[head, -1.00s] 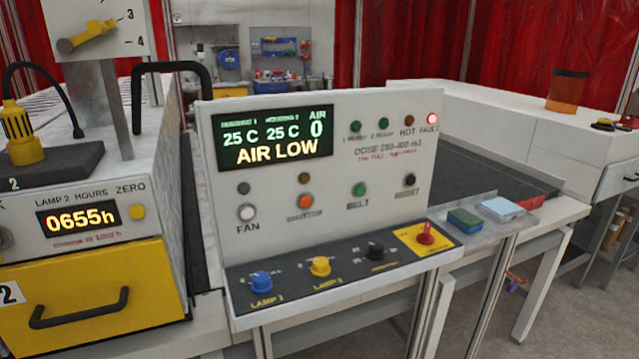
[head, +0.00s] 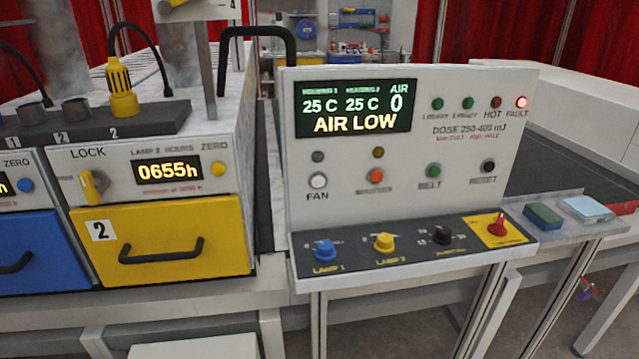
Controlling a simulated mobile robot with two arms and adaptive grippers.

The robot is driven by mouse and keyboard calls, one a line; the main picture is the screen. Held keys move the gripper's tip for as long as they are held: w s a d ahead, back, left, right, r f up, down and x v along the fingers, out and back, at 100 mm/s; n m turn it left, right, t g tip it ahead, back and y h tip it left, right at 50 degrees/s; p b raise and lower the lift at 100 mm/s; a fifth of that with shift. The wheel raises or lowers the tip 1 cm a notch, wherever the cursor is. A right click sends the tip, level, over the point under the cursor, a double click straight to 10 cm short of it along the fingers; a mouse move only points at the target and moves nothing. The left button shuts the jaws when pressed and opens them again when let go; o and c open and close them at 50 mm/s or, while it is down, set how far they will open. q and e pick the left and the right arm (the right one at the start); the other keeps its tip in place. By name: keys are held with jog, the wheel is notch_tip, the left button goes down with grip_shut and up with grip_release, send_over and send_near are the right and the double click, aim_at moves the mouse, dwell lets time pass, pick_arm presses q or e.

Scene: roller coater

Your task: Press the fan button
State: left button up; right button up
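The control panel (head: 335,215) stands in the middle of the head view. Its fan button (head: 318,181) is a round white button at the panel's left, above the label FAN. A dark, unlit indicator (head: 318,157) sits just above it. The display (head: 356,108) reads 25 C, 25 C, AIR 0 and AIR LOW. A red FAULT light (head: 521,102) glows at the top right. Neither of my grippers shows in the view.
Orange, green and black buttons sit right of the fan button. Below are blue (head: 325,250) and yellow knobs, a black knob and a red switch (head: 497,227). A yellow drawer (head: 160,240) and blue drawer are left. Green and light-blue blocks lie right.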

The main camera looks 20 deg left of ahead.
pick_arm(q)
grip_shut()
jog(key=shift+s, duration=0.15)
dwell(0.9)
